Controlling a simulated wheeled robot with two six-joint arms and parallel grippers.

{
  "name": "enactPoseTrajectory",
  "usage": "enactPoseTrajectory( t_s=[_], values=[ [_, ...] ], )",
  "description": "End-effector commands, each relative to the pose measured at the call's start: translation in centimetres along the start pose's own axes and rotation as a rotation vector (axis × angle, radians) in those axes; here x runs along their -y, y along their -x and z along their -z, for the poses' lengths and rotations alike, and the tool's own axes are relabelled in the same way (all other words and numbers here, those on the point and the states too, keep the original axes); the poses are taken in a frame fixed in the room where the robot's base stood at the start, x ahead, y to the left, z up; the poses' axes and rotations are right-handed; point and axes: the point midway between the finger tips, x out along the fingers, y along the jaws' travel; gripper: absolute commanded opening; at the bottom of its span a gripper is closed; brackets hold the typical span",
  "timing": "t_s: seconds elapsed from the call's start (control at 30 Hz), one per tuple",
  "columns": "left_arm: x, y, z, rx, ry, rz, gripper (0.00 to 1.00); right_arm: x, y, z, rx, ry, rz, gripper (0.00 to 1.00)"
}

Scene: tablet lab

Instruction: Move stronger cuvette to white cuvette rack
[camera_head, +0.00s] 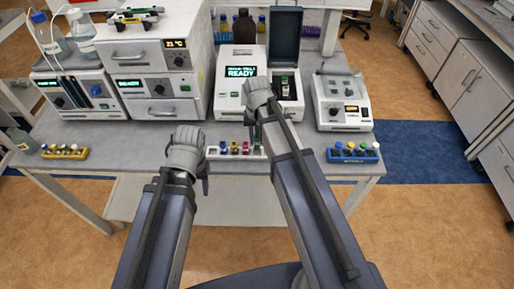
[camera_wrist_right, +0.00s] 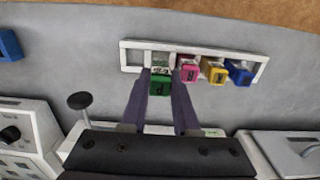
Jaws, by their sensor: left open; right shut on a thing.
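My right gripper (camera_wrist_right: 161,73) is shut on a green cuvette (camera_wrist_right: 160,88), held between its two dark fingers. The cuvette is at the white cuvette rack (camera_wrist_right: 126,58), near its left end in the wrist view. I cannot tell whether its lower end is inside a slot. Pink (camera_wrist_right: 189,74), yellow (camera_wrist_right: 213,75) and blue (camera_wrist_right: 238,77) cuvettes stand in the rack beside it. My left gripper (camera_head: 204,183) is open and empty, in front of the bench.
An instrument reading READY (camera_head: 240,72) stands behind the rack, its dark lid (camera_head: 285,38) raised. A balance-like device (camera_head: 342,101) is at its right. A blue rack (camera_head: 354,158) is at right, a yellow rack (camera_head: 65,156) at left. Bench space between the racks is clear.

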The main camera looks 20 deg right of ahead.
Motion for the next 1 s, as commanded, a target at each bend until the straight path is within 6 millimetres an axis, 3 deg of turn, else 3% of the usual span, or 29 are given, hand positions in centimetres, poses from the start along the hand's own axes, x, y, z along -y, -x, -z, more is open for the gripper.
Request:
enactPoseTrajectory(
  t_s=[0.37, 0.8, 0.83, 0.93, 1.0],
  values=[
    [-0.4, -3.8, 0.2, 0.0, 0.001, 0.0, 0.5, 0.0, -3.8, 0.0, 0.0, 0.0, 0.0, 0.0],
    [-0.4, -4.1, 0.2, 0.0, 0.001, 0.0, 0.5, 0.0, -4.1, 0.0, 0.0, 0.0, 0.0, 0.0],
    [-0.4, -4.0, 0.2, 0.0, 0.001, 0.0, 0.5, 0.0, -4.1, 0.0, 0.0, 0.0, 0.0, 0.3],
    [-0.4, -3.9, 0.2, 0.0, 0.001, 0.0, 0.5, 0.0, -3.9, 0.0, 0.0, 0.0, 0.0, 0.41],
    [-0.4, -3.9, 0.2, 0.0, 0.001, 0.0, 0.5, 0.0, -4.0, 0.0, 0.0, 0.0, 0.0, 0.41]
  ],
)
